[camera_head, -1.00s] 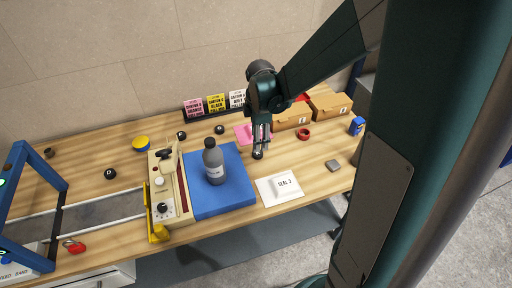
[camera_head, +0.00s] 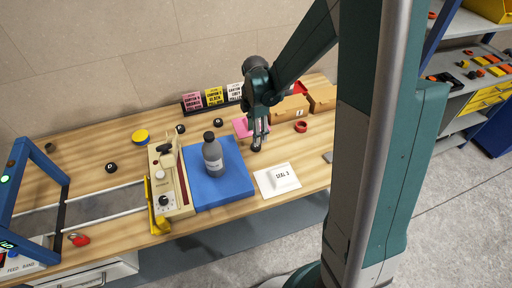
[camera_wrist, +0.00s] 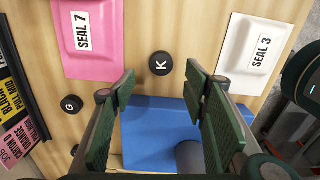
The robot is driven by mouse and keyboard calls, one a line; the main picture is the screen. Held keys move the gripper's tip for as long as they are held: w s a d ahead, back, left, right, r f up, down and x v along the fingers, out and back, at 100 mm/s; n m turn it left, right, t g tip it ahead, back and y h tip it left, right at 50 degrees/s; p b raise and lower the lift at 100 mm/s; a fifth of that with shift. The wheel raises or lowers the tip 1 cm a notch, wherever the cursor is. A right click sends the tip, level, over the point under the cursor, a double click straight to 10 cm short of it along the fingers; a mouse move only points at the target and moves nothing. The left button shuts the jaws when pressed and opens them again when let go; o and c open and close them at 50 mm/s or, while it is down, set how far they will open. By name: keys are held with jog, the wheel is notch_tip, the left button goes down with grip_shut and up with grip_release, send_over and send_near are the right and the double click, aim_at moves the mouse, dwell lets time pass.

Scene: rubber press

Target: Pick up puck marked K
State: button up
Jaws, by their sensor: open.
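The puck marked K (camera_wrist: 160,65) is a small black disc with a white K, lying flat on the wooden table in the wrist view. It sits between the pink SEAL 7 packet and the white SEAL 3 packet. My gripper (camera_wrist: 161,84) is open and empty; in the wrist view the puck appears just beyond its fingertips, roughly centred between them. In the head view my gripper (camera_head: 260,138) points down with its tips close over a black puck (camera_head: 256,149), partly covered by the fingers. I cannot tell the exact height gap.
The pink SEAL 7 packet (camera_wrist: 98,40) and white SEAL 3 packet (camera_wrist: 257,50) flank the puck. A blue mat (camera_head: 232,192) carrying a grey bottle (camera_head: 213,158) lies nearby. Another puck, marked G (camera_wrist: 71,104), is left. Cardboard boxes (camera_head: 288,113) stand behind.

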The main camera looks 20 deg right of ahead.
aim_at(256, 147)
jog(key=shift+f, duration=1)
jog(key=shift+s+f, duration=0.1)
jog(key=shift+f, duration=2.5)
jog(key=c, duration=1)
